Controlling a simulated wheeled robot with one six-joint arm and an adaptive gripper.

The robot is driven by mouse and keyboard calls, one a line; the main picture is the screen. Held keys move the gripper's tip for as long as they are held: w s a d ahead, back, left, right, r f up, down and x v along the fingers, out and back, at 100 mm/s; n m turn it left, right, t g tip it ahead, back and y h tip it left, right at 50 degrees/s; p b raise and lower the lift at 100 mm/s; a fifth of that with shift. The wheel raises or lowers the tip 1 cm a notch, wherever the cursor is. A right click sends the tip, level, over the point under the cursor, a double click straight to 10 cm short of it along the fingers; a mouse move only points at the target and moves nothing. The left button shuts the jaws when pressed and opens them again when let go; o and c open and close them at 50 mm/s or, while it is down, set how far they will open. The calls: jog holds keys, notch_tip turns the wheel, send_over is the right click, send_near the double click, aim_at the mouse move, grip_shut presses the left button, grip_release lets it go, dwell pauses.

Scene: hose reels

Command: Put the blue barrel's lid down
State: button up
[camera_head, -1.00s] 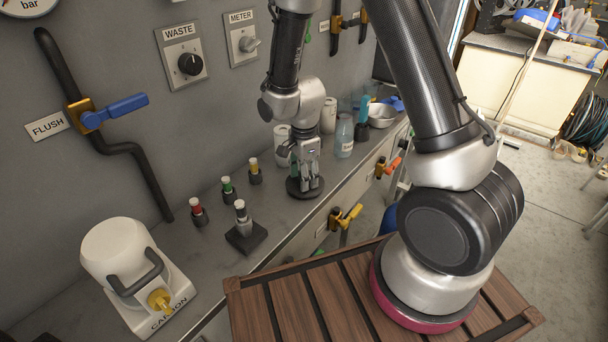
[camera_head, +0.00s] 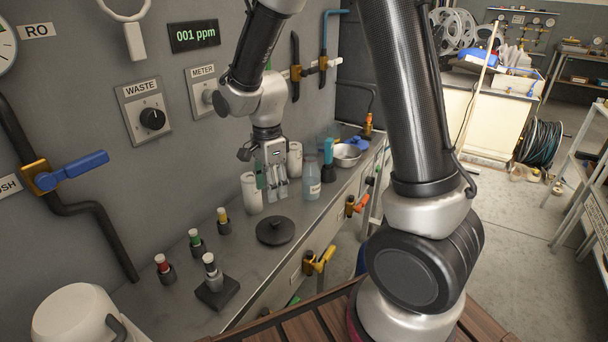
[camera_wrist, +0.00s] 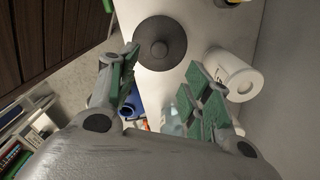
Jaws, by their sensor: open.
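The lid (camera_head: 275,231) is a dark round disc with a small knob, lying flat on the grey counter (camera_head: 240,275). It also shows at the top of the wrist view (camera_wrist: 174,28). My gripper (camera_head: 277,191) is above the lid and apart from it, with its fingers spread and nothing between them. In the wrist view the green-padded fingers (camera_wrist: 164,64) stand apart with the lid beyond them. A sliver of the blue barrel (camera_head: 361,260) shows beside the counter, mostly hidden by my arm. A blue shape also shows between the fingers in the wrist view (camera_wrist: 131,104).
Valve handles (camera_head: 322,262) stick out along the counter's front.

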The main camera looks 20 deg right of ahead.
jog(key=s+d+r+n+t, duration=0.1)
jog(key=s+d+r+n, duration=0.35)
jog(key=r, duration=0.25)
jog(key=s+d+r+n+t, duration=0.1)
jog(key=s+d+r+n, duration=0.35)
jog(key=r, duration=0.25)
jog(key=s+d+r+n+t, duration=0.1)
jog(key=s+d+r+n, duration=0.1)
jog(key=s, duration=0.3)
jog(key=s+d+r+n+t, duration=0.1)
jog(key=s+d+r+n, duration=0.2)
jog(key=s+d+n, duration=0.1)
jog(key=shift+s+n, duration=0.7)
jog(key=shift+s, duration=0.35)
jog(key=shift+d, duration=0.1)
